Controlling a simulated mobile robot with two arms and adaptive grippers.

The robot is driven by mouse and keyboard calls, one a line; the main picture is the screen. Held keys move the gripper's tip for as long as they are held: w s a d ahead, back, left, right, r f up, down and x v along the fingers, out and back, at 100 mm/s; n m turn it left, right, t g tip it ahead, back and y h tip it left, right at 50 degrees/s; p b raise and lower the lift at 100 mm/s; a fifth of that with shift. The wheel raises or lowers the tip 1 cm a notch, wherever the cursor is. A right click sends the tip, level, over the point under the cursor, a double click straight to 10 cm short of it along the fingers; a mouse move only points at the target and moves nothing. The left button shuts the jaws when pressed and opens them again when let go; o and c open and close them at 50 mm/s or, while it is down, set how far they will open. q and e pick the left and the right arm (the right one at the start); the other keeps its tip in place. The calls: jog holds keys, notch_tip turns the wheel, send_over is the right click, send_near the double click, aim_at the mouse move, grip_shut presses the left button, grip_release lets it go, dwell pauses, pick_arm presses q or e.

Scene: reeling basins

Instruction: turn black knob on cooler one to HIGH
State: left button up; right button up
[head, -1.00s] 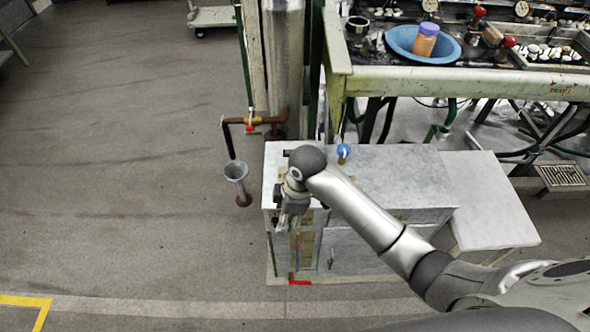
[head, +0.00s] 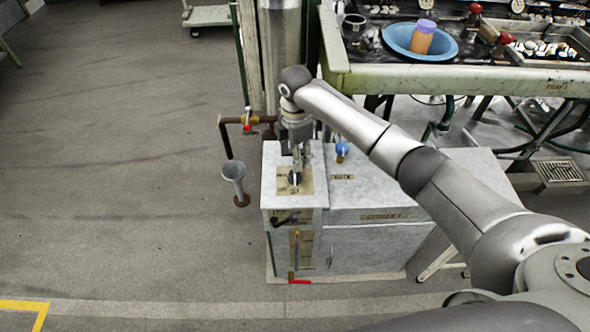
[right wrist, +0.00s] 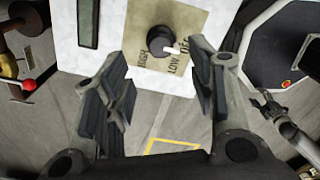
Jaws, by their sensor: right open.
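The cooler (head: 370,195) is a grey box on the floor in the middle of the head view. Its black knob (head: 294,178) sits on a tan plate on the top left. In the right wrist view the black knob (right wrist: 159,39) shows on its plate (right wrist: 190,20), marked HIGH, LOW and Off. Its white pointer (right wrist: 172,50) lies between LOW and Off. My right gripper (head: 298,156) points down just behind the knob. In the right wrist view its open fingers (right wrist: 160,72) stand on either side, apart from the knob.
A blue-handled valve (head: 342,150) stands on the cooler top, right of my gripper. A metal column (head: 280,60) and a rusty pipe with a red valve (head: 247,126) stand behind. A basin bench (head: 440,79) is at the back right. The floor at left is mostly clear.

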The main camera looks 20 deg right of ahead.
aim_at(295, 176)
notch_tip(295, 176, down, 7)
jog(key=shift+f, duration=0.1)
dwell(0.3)
